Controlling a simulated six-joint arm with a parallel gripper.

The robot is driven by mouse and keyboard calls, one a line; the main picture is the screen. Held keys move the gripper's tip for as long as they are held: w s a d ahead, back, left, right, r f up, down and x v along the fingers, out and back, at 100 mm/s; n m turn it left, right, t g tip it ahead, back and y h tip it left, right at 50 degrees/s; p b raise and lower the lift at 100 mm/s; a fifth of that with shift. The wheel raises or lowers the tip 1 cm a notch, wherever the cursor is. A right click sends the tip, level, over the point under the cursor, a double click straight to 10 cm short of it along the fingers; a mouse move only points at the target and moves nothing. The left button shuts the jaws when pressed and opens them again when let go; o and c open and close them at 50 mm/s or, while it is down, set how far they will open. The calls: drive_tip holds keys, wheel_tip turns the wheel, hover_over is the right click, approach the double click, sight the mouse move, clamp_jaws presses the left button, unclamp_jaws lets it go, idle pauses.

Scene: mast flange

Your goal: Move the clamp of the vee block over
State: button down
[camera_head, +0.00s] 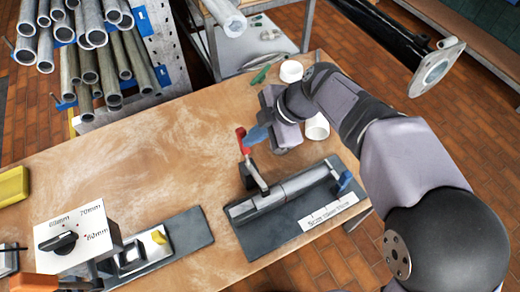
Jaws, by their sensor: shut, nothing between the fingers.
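The vee block (265,205) sits on a dark base plate (262,238) at the right part of the bench, with a grey round bar or tube (300,183) lying along it. A blue part (344,181) is at the block's right end.
A white label (329,212) lies on the plate's front. At lower left are a dial box (75,240) and another fixture (150,248). A tube rack (95,60) stands at back left. The bench middle is clear.

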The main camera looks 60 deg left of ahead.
drive_tip(key=a+f+b, duration=0.1)
drive_tip(key=a+f, duration=0.3)
drive_tip(key=a, duration=0.6)
drive_tip(key=shift+f, duration=0.65)
drive_tip(key=shift+d+r+b, duration=0.1)
drive_tip(key=shift+b, duration=0.3)
drive_tip(key=b+v, duration=0.2)
drive_tip(key=v, duration=0.6)
